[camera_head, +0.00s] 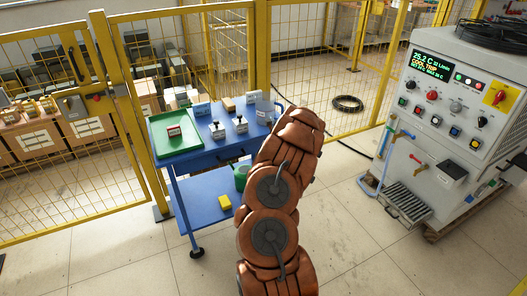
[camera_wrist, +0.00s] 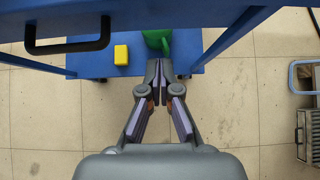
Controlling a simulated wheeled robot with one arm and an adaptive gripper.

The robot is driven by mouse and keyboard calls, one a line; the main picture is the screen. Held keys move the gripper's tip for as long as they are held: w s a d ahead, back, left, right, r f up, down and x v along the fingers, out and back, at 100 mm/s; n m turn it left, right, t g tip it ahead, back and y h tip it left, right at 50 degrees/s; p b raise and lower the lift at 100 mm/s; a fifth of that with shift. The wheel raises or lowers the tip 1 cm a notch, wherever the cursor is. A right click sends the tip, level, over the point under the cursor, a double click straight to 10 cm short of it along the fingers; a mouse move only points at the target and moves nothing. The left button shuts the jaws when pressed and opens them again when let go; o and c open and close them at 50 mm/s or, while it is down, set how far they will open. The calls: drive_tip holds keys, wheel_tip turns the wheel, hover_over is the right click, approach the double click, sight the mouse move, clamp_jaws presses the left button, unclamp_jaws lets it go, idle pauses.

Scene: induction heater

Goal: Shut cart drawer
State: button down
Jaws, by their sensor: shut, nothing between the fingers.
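The blue cart (camera_head: 196,160) stands left of centre in the head view, with its drawer front under the top. My arm crosses its right side there, and my gripper is hidden. In the wrist view the blue drawer front (camera_wrist: 130,18) spans the top edge, with its black handle (camera_wrist: 68,46) at upper left. I cannot tell how far the drawer stands out. My gripper (camera_wrist: 159,72) is shut and empty, in the middle of the wrist view, right of the handle and apart from it.
On the cart top are a green tray (camera_head: 160,141) and several small items. The lower shelf (camera_head: 197,208) holds a yellow block (camera_head: 224,202) and a green object (camera_head: 240,171). The heater cabinet (camera_head: 440,120) stands at right. A yellow mesh fence (camera_head: 126,95) runs behind. Floor in front is clear.

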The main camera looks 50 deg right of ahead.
drive_tip(key=shift+v, duration=2.65)
